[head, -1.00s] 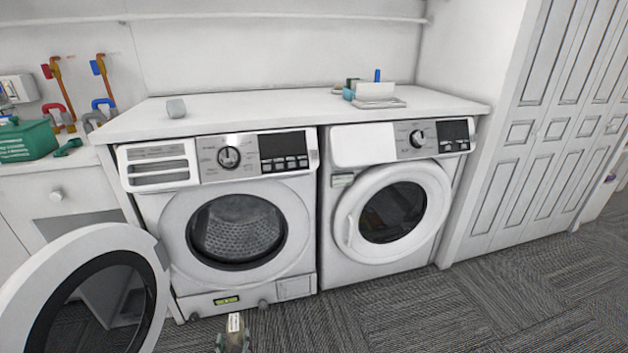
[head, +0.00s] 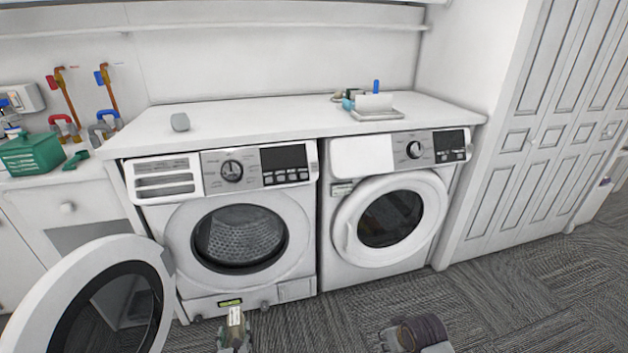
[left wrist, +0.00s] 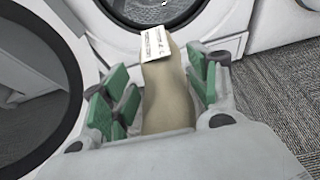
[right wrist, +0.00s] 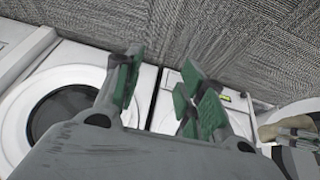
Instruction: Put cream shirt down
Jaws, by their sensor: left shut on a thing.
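The cream shirt (left wrist: 168,100) is a beige bundle with a white printed tag, held between the green pads of my left gripper (left wrist: 160,82). In the head view the shirt (head: 235,318) shows at the bottom edge, in front of the left machine and below its opening. My right gripper (right wrist: 160,78) is open and empty in the right wrist view, fingers apart. In that view the shirt (right wrist: 268,131) and left gripper show at the right edge. Part of my right arm shows at the bottom of the head view.
The left machine (head: 303,235) has its round door (head: 32,322) swung open to the left, its drum bare. The right machine (head: 335,262) is shut. The counter (head: 260,112) holds a grey item (head: 180,122) and a white tray (head: 377,114), with clear room between. Carpet (head: 530,300) is free at right.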

